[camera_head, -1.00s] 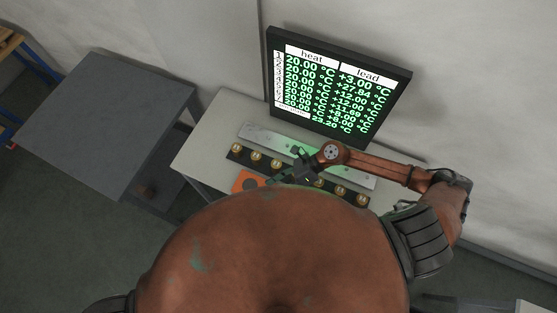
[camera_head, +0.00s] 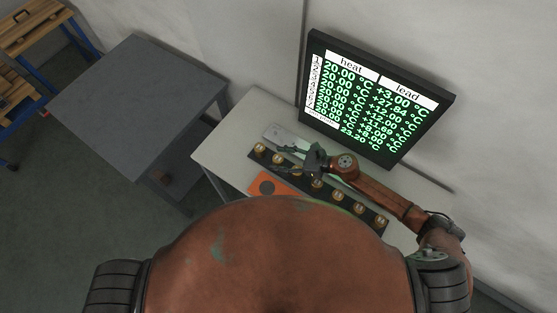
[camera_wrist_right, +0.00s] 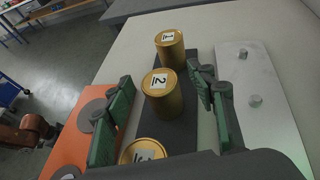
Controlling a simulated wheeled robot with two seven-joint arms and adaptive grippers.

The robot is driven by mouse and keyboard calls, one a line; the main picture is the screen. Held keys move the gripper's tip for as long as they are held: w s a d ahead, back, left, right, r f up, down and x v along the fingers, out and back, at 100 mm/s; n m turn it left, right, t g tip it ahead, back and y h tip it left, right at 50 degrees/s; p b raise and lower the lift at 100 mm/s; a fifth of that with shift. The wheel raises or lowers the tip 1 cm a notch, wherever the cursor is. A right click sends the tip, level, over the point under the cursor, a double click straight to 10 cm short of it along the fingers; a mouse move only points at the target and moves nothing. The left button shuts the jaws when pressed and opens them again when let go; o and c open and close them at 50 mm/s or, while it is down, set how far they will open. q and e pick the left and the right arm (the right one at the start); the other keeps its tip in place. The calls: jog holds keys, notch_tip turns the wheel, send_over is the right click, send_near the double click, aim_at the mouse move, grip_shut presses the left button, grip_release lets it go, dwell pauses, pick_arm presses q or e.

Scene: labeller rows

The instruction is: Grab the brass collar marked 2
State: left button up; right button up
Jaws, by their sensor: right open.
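The brass collar marked 2 (camera_wrist_right: 163,97) stands upright in the right wrist view, its white label on top. It lies between the two green-padded fingers of my right gripper (camera_wrist_right: 161,80), with a visible gap on each side. My right gripper (camera_head: 291,151) is open and empty, over the left part of the collar row in the head view. There collar 2 (camera_head: 278,158) looks close to the fingertips; its mark is too small to read. Whether the fingertips are level with the collar or above it is hard to tell. My left gripper is out of view.
Collar 1 (camera_wrist_right: 169,45) stands just beyond collar 2, and another collar (camera_wrist_right: 142,153) is nearer, partly hidden. All stand on a dark strip (camera_wrist_right: 185,128). A bolted metal plate (camera_wrist_right: 262,75) lies to the right, an orange plate (camera_wrist_right: 70,150) to the left. A screen (camera_head: 375,95) stands behind.

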jog(key=shift+w+a+f, duration=0.15)
jog(key=shift+a+f, duration=0.05)
jog(key=shift+a, duration=0.25)
jog(key=c, duration=1.3)
jog(key=shift+c, duration=0.4)
jog(key=shift+r, duration=0.1)
